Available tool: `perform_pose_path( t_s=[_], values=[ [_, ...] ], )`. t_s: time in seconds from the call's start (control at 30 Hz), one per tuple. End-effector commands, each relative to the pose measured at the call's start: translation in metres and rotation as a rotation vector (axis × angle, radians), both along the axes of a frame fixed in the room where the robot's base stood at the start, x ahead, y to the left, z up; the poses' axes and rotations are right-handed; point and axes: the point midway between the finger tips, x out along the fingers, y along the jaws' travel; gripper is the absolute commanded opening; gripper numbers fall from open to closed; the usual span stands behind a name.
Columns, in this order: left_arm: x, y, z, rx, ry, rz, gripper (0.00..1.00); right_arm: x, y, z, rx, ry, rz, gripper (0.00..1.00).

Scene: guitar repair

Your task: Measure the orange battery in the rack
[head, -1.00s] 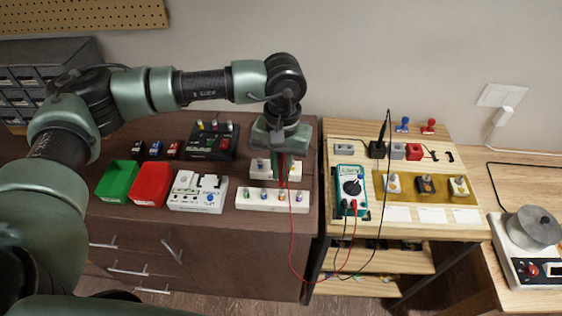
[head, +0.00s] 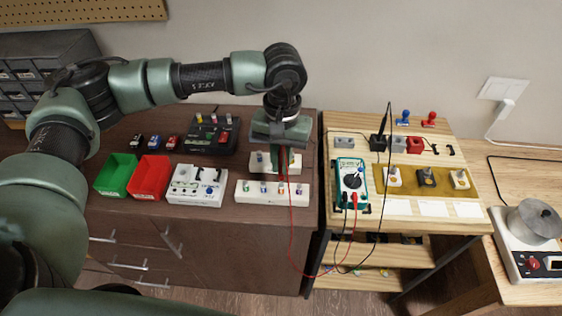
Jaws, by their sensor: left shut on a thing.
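My left gripper (head: 281,170) points down over the white battery racks and is shut on the red probe, which is mostly hidden between the fingers. A red lead runs down from it and loops to the green multimeter (head: 351,196) on the light wooden table. The front rack (head: 272,199) holds several small batteries in a row; their colours are too small to tell surely, so I cannot pick out the orange one. A second white rack (head: 257,168) stands behind, partly hidden by the gripper. I cannot tell whether the probe touches a battery. My right gripper is out of view.
A white tester box (head: 196,198), a red bin (head: 152,190) and a green bin (head: 116,189) stand left of the racks. A black charger (head: 209,148) is behind. The black probe stand (head: 378,146) is on the wooden table, separated from the dark cabinet by a narrow gap.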

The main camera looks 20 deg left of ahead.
Motion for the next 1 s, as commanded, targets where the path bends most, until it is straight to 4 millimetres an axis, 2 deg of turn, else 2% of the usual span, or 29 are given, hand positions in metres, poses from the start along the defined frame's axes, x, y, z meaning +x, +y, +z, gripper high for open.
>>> perform_pose_path(
  t_s=[1.0],
  values=[
    [0.0,0.0003,0.0003,-0.001,-0.001,0.0,0.0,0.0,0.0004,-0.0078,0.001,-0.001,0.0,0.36]
  ],
)
